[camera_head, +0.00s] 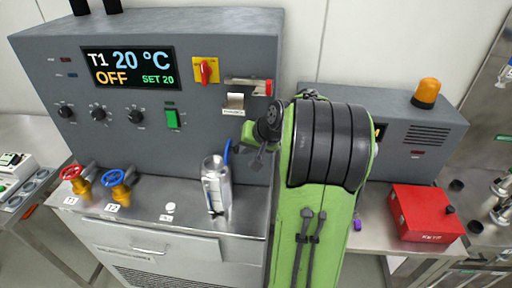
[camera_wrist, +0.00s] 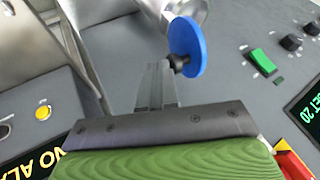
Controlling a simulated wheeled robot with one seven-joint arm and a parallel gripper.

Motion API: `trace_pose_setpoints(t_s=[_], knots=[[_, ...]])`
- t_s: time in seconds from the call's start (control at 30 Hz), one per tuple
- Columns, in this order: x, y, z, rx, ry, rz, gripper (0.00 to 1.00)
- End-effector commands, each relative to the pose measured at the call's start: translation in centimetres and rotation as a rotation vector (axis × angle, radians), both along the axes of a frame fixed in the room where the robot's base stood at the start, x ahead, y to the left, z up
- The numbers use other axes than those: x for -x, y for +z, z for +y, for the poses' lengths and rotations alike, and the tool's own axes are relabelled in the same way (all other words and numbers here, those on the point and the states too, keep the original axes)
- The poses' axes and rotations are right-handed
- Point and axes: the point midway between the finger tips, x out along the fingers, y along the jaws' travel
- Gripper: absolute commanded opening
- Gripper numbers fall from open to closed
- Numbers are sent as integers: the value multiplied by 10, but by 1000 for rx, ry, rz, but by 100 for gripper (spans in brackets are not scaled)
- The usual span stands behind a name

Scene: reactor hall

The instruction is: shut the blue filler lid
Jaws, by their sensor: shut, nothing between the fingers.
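The blue filler lid (camera_head: 228,152) stands raised, nearly upright, at the mouth of a metal filler (camera_head: 216,186) on the steel worktop. In the wrist view the lid (camera_wrist: 190,45) is a blue disc with a small black knob, and part of the metal filler (camera_wrist: 185,8) shows behind it. My gripper (camera_head: 256,160) is shut and empty, just right of the lid. In the wrist view its fingertips (camera_wrist: 160,68) are close beside the knob; I cannot tell whether they touch. My arm hides what lies behind it in the head view.
A grey control cabinet (camera_head: 140,75) stands behind the filler, with a green switch (camera_head: 172,117) and a metal bracket (camera_head: 235,103). Red (camera_head: 72,173) and blue (camera_head: 114,178) valve wheels are at left. A red box (camera_head: 426,213) sits right of my arm.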

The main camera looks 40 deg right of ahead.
Motion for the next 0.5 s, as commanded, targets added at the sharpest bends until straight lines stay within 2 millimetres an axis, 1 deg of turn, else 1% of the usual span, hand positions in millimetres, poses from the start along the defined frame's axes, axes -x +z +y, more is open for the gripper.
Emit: trace_pose_setpoints(t_s=[0.23,0.4,0.5], knots=[[0,0,0,0,0,0,0],[-8,9,6,2,1,1,0],[-8,8,6,1,-1,0,0]])
